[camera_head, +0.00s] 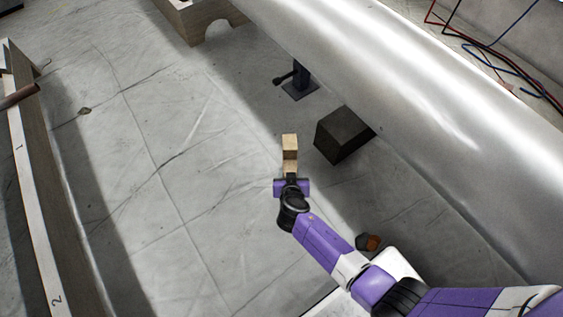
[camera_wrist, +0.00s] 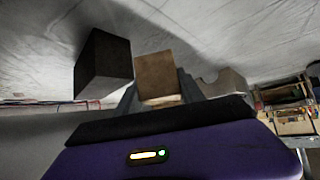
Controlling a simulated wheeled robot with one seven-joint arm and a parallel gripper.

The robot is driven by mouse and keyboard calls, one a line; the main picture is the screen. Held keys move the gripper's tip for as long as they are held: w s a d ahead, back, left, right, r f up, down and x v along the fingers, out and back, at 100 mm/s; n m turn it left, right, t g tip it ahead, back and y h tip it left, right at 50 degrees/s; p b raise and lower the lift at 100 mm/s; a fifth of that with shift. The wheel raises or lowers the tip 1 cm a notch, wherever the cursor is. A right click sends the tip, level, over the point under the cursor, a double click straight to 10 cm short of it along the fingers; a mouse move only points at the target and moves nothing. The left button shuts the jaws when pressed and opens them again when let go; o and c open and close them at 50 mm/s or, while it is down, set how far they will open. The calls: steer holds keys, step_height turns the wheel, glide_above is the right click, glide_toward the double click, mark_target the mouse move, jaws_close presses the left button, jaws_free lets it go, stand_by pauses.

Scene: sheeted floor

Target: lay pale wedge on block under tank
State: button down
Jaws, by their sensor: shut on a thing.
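The pale wedge (camera_head: 289,147) is light wood and is held at the end of my arm. My gripper (camera_head: 290,168) is shut on it, over the floor to the left of the dark block. In the wrist view the wedge (camera_wrist: 158,76) sits between the fingers of my gripper (camera_wrist: 158,98). The dark block (camera_head: 342,135) stands on the floor beside and partly under the silver tank (camera_head: 420,100). The block (camera_wrist: 103,66) also shows in the wrist view, left of the wedge and apart from it. The wedge's far side is hidden.
A black jack-like stand (camera_head: 299,82) is under the tank behind the block. A wooden cradle with a curved cut (camera_head: 200,18) is at the top. A long numbered board (camera_head: 35,190) lies at the left. A small brown-orange thing (camera_head: 370,242) is near my arm. The sheeted floor (camera_head: 150,150) between is clear.

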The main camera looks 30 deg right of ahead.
steer(key=w+d+f+m+g+h+b, duration=0.35)
steer(key=w+f+m+g+b, duration=0.45)
steer(key=b, duration=1.1)
steer(key=shift+w+d+f+m+h, duration=0.15)
steer(key=shift+w+d+m, duration=0.3)
steer(key=shift+d, duration=3.8)
steer(key=shift+w+d+r+m+h, duration=0.15)
steer(key=shift+w+d+m, duration=0.3)
steer(key=shift+d, duration=3.8)
steer(key=shift+w+d+f+m+h, duration=0.15)
steer(key=shift+w+d+m, duration=0.3)
steer(key=shift+d, duration=3.8)
steer(key=shift+s, duration=0.1)
steer(key=c, duration=0.6)
jaws_free()
steer(key=shift+c, duration=0.2)
